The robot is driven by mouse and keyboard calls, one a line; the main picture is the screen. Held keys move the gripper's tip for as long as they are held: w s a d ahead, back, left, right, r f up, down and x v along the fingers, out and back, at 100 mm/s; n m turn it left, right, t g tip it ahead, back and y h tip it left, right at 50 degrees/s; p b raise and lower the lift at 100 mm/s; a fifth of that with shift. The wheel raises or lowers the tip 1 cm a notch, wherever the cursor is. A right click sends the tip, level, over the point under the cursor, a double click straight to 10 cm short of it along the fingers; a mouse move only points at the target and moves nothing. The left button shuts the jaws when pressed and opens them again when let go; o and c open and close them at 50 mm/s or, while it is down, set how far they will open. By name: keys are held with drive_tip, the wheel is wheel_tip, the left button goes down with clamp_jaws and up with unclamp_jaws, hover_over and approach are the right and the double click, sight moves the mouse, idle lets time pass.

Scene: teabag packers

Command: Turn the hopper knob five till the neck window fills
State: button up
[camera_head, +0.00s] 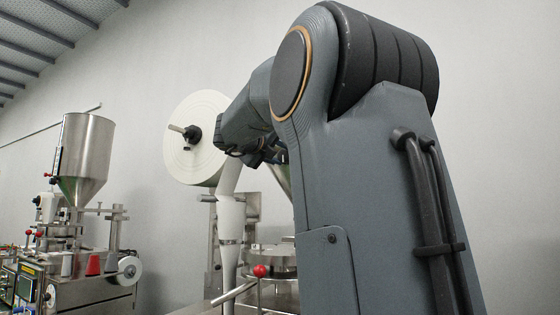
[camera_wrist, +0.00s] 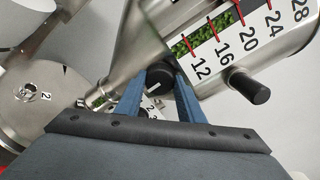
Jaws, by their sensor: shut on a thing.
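In the wrist view, my gripper (camera_wrist: 158,88) has its two blue fingers on either side of a black round knob (camera_wrist: 159,74) with a white mark, and it is shut on it. A white dial plate (camera_wrist: 151,103) with numbers shows between the fingers, partly hidden. The steel hopper (camera_wrist: 142,40) rises above the knob. It has a slanted window (camera_wrist: 231,33) showing green leaf beside a scale marked 12 to 28. In the head view my arm hides most of the machine and the gripper's tips.
A second black knob (camera_wrist: 249,86) sticks out below the scale. A round steel plate (camera_wrist: 28,97) marked 2 lies at left. In the head view, a large white paper roll (camera_head: 195,160) hangs behind my arm. Another machine with a steel hopper (camera_head: 86,150) stands at far left.

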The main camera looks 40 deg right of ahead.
idle(0.3)
drive_tip(key=o, duration=0.8)
drive_tip(key=b+v, duration=0.2)
drive_tip(key=v, duration=0.6)
drive_tip(key=shift+w, duration=0.1)
